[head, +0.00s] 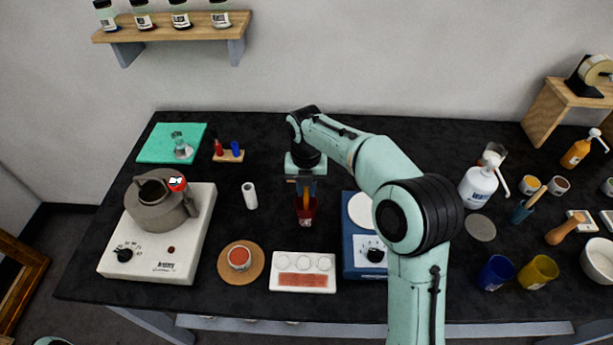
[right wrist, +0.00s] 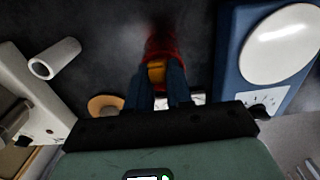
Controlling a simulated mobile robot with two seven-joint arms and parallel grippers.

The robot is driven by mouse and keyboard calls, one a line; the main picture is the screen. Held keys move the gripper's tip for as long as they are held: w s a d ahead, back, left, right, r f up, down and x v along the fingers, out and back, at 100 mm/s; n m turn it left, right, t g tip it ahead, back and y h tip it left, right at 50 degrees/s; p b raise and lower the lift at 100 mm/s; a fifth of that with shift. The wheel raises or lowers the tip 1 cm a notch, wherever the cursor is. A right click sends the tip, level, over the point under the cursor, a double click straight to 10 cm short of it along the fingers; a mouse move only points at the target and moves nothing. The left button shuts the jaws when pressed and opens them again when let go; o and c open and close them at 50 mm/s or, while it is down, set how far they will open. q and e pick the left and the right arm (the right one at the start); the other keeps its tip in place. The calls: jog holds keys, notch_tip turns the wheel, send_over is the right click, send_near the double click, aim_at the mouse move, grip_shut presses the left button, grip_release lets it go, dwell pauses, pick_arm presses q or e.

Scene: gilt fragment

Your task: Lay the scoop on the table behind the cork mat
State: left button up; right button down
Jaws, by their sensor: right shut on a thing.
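The scoop (head: 306,212) is red with an orange-yellow handle. My right gripper (head: 304,186) points down and is shut on that handle. In the right wrist view the handle (right wrist: 157,71) sits between the blue fingers, and the dark red scoop beyond is blurred. Whether the scoop touches the table is hard to tell. The round cork mat (head: 224,269) lies left of and nearer than the scoop, with a small jar of orange-red content (head: 240,257) on it. Part of the mat shows in the right wrist view (right wrist: 101,104). My left gripper is not in view.
A hotplate with a kettle (head: 150,255) is to the left. A white block (head: 303,285) and blue scale (head: 362,262) are to the right. Bare table lies between cylinder and scoop.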

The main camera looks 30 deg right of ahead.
jog(key=shift+f, duration=0.25)
jog(key=shift+f, duration=0.35)
jog(key=c, duration=1)
grip_release()
jog(key=shift+r, duration=0.1)
